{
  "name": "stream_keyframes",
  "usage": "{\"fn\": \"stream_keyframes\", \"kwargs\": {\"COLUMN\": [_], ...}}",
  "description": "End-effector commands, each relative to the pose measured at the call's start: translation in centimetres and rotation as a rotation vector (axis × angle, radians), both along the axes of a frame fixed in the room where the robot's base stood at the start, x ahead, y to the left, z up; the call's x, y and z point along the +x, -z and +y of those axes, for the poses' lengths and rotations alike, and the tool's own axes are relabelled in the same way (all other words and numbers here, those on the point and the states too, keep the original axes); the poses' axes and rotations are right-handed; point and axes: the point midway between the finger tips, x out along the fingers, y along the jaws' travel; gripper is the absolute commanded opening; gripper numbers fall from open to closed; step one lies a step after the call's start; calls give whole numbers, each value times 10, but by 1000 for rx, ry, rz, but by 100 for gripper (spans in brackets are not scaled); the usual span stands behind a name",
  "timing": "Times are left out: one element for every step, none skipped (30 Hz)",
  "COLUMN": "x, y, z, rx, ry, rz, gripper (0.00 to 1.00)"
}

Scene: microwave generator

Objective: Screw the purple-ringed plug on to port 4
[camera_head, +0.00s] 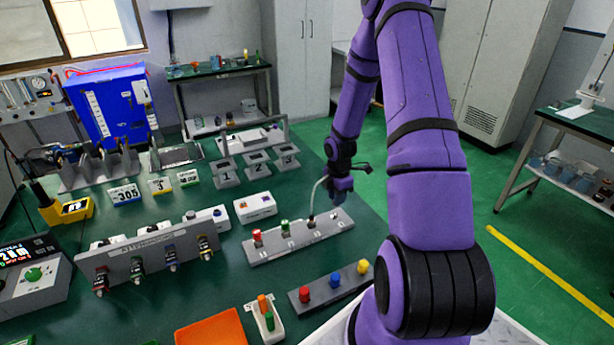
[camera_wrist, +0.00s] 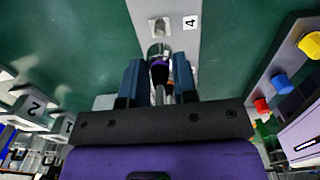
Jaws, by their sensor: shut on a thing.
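The purple-ringed plug (camera_wrist: 160,70) sits between the two dark blue fingers of my gripper (camera_wrist: 159,82) in the wrist view. Its silver end points toward the grey port strip (camera_wrist: 177,58). Port 4 (camera_wrist: 159,27) is a small metal fitting beside the "4" label (camera_wrist: 190,22), just past the plug's end in the picture. The plug appears off port 4, not seated on it. In the head view my gripper (camera_head: 340,192) is above the right end of the port strip (camera_head: 285,245); the plug is hidden there.
Red (camera_head: 257,236) and green (camera_head: 285,227) plugs stand on the strip's left part. A pale cable (camera_head: 314,197) curves between my gripper and the strip. A bar with red, blue and yellow knobs (camera_head: 335,282) lies in front; numbered grey stands (camera_head: 257,163) stand behind.

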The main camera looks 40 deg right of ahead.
Motion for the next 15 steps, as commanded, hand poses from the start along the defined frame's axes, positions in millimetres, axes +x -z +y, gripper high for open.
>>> {"fn": "stream_keyframes", "kwargs": {"x": [0, 0, 0, 0, 0, 0, 0, 0, 0, 0, 0, 0, 0, 0, 0], "y": [5, 7, 11, 14, 16, 19, 22, 24, 27, 29, 31, 33, 34, 35, 36], "z": [0, 0, 1, 1, 0, 0, 0, 0, 0, 0, 0, 0, 0, 0, 0], "rx": [1, 1, 1, 1, 1, 1, 0, 0, 0, 0, 0, 0, 0, 0, 0], "ry": [-3, -5, -7, -8, -9, -12, -13, -15, -17, -19, -20, -22, -23, -24, -24], "rz": [2, 1, 1, 1, 1, 1, 1, 1, 1, 1, 1, 0, 0, 0, 0], "gripper": [0, 0, 0, 0, 0, 0, 0, 0, 0, 0, 0, 0, 0, 0, 0]}}
